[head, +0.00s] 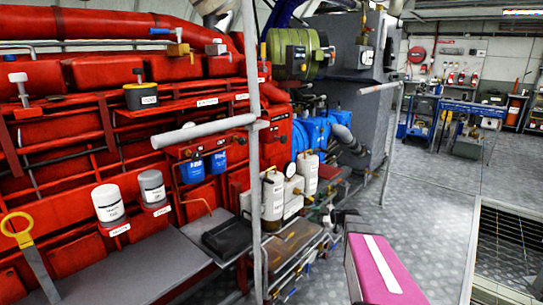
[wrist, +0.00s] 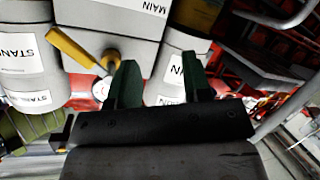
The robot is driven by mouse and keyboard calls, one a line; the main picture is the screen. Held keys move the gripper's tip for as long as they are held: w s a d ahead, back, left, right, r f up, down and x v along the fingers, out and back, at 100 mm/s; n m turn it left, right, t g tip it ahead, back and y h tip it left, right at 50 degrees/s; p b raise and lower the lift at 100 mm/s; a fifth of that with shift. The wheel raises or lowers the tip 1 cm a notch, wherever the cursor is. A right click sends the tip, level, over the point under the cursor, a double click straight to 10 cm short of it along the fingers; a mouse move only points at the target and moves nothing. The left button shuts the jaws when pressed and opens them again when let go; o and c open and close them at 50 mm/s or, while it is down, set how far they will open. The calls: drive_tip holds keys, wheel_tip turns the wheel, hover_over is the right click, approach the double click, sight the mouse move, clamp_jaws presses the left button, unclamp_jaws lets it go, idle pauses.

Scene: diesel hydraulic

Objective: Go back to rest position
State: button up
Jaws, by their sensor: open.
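My gripper (wrist: 160,78) shows in the wrist view with its two dark green fingers spread apart. Nothing is held between them. Beyond the fingers is a pale box marked MAIN (wrist: 120,20), with a yellow lever (wrist: 75,48) in front of it. The lever's round end is close to the left fingertip; I cannot tell whether they touch. A white canister marked STAN (wrist: 25,50) is at the left, and another white canister (wrist: 175,70) is partly hidden behind the right finger. I cannot make out my gripper in the head view.
In the head view, a red engine (head: 70,130) fills the left, with a grey post (head: 253,130) before it. White cylinders (head: 273,200) stand low beyond the post. A grating (head: 510,250) lies at the right. The metal floor (head: 425,200) is open toward a blue workbench (head: 470,108).

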drive_tip(key=s+a+m+g+h, duration=0.2)
drive_tip(key=s+m+g+h, duration=0.2)
drive_tip(key=s, duration=0.9)
drive_tip(key=s+a+f+m+g+h, duration=0.1)
drive_tip(key=s+m+g+h, duration=0.3)
drive_tip(key=s+m+h, duration=0.4)
drive_tip(key=s+a+m, duration=0.1)
drive_tip(key=s+m, duration=0.3)
drive_tip(key=s, duration=0.1)
drive_tip(key=shift+a+f+m, duration=0.25)
drive_tip(key=shift+m, duration=0.15)
